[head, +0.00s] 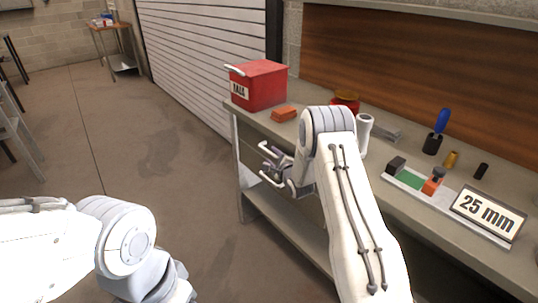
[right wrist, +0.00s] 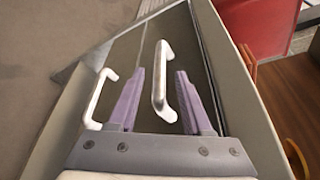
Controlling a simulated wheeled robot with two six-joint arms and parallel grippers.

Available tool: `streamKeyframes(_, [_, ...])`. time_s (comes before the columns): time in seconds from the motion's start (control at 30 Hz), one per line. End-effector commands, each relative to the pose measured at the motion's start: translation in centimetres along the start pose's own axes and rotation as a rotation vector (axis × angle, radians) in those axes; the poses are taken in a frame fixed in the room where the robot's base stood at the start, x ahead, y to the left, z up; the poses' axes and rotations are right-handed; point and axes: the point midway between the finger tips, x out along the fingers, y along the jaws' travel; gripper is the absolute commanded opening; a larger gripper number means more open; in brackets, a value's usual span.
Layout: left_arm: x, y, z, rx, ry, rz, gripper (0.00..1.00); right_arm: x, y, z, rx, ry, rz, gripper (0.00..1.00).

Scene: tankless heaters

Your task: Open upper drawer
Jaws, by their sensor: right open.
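The drawer unit sits at the near left part of the workbench. In the right wrist view, the upper drawer's pale bar handle (right wrist: 158,92) stands out from a dark front, on the side nearer the bench top. The lower drawer's handle (right wrist: 97,98) is to its left. My right gripper (right wrist: 160,73) is open, with its purple fingers on either side of the upper handle. I cannot tell if either finger touches it. In the head view, my right gripper (head: 279,167) is beside the bench edge, partly hidden by my arm. My left gripper is out of view.
The workbench top (head: 315,125) carries a red box (head: 259,86), an orange block (head: 284,114), a blue-handled tool (head: 441,121) and a "25 mm" sign (head: 487,214). A small table (head: 110,27) stands far back.

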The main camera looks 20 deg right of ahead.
Motion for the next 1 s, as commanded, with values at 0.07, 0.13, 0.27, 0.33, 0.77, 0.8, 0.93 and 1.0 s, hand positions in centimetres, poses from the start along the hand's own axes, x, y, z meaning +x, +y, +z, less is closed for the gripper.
streamKeyframes(0.07, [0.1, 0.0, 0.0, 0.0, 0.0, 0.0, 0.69, 1.3, 0.1, 0.0, 0.0, -0.001, -0.001, 0.5])
streamKeyframes(0.13, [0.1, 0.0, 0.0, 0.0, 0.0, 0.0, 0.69, 2.2, 0.0, 0.0, -0.001, -0.001, -0.001, 0.5])
streamKeyframes(0.27, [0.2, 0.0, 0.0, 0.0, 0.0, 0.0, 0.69, 3.3, 0.0, 0.0, -0.001, -0.001, 0.0, 0.5])
streamKeyframes(0.33, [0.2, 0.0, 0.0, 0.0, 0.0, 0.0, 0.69, 3.6, 0.1, 0.0, -0.001, 0.0, 0.001, 0.5])
streamKeyframes(0.77, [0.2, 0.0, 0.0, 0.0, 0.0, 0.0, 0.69, 3.9, 0.0, 0.0, -0.001, 0.001, 0.001, 0.11])
streamKeyframes(0.8, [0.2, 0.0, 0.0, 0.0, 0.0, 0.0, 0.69, 3.9, 0.0, 0.0, -0.001, 0.001, 0.001, 0.0])
streamKeyframes(0.93, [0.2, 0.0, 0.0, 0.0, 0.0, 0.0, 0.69, 3.8, 0.0, -0.1, -0.001, 0.002, 0.001, 0.0])
streamKeyframes(1.0, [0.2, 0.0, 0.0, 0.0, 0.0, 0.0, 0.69, 3.8, 0.0, -0.1, -0.001, 0.002, 0.001, 0.0])
